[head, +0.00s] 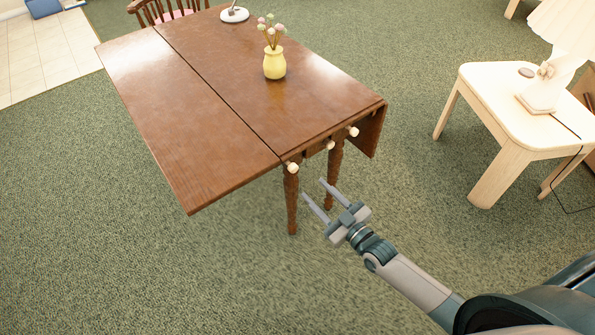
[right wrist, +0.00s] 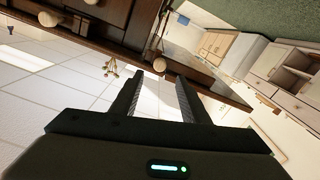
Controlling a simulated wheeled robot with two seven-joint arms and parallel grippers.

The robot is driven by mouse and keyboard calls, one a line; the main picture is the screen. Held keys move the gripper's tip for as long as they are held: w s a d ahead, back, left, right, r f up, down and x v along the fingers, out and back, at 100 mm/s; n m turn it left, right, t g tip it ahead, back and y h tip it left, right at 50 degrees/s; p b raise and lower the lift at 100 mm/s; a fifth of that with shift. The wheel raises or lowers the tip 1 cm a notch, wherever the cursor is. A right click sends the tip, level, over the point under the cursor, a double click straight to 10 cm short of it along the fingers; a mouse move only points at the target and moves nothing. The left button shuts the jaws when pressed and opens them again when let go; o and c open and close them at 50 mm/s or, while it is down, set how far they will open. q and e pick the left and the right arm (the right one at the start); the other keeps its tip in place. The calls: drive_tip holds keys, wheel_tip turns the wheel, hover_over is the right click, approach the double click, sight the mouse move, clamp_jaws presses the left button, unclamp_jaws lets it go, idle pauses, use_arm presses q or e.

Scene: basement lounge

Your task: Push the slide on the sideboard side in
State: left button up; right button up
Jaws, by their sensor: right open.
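The brown drop-leaf table (head: 225,75) has its left leaf (head: 160,105) raised and level and its right leaf (head: 372,132) hanging down. Three pale round knobs show along its near end: a left knob (head: 292,168), a middle knob (head: 329,145) and a right knob (head: 352,132). Which knob belongs to the sideboard-side slide I cannot tell. My right gripper (head: 315,190) is open and empty, below and in front of the knobs, apart from them. In the right wrist view a knob (right wrist: 159,64) shows just beyond the open fingers. My left gripper is out of view.
A yellow vase (head: 274,63) with flowers and a white round object (head: 235,14) stand on the table. A pale side table (head: 500,85) with a lamp stands at right. A chair (head: 165,14) is behind the table. Green carpet (head: 120,250) is clear in front.

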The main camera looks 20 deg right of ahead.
sight(296, 170)
drive_tip(key=x, duration=1)
clamp_jaws()
